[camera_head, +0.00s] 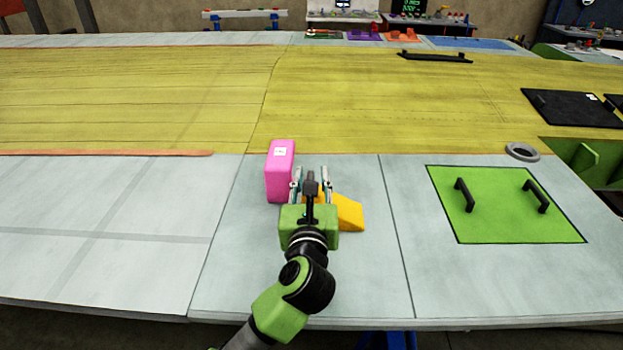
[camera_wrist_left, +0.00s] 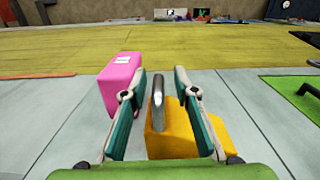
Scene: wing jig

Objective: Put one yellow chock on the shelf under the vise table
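A yellow wedge-shaped chock (camera_head: 350,213) lies on the grey panel, partly hidden behind my left gripper (camera_head: 311,172). In the left wrist view the chock (camera_wrist_left: 172,140) sits between and beyond the finger bases and extends right behind the right finger. A grey rounded upright piece (camera_wrist_left: 158,92) stands at the chock, between the fingers. My left gripper's fingers (camera_wrist_left: 160,74) are apart, one on each side of this piece. Contact with the chock cannot be told. My right gripper is not in view. I cannot make out the vise table or its shelf.
A pink block (camera_head: 280,172) stands just left of my left gripper, close to the left finger. A green plate (camera_head: 505,220) with two black handles lies to the right. The panel left of the block is clear.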

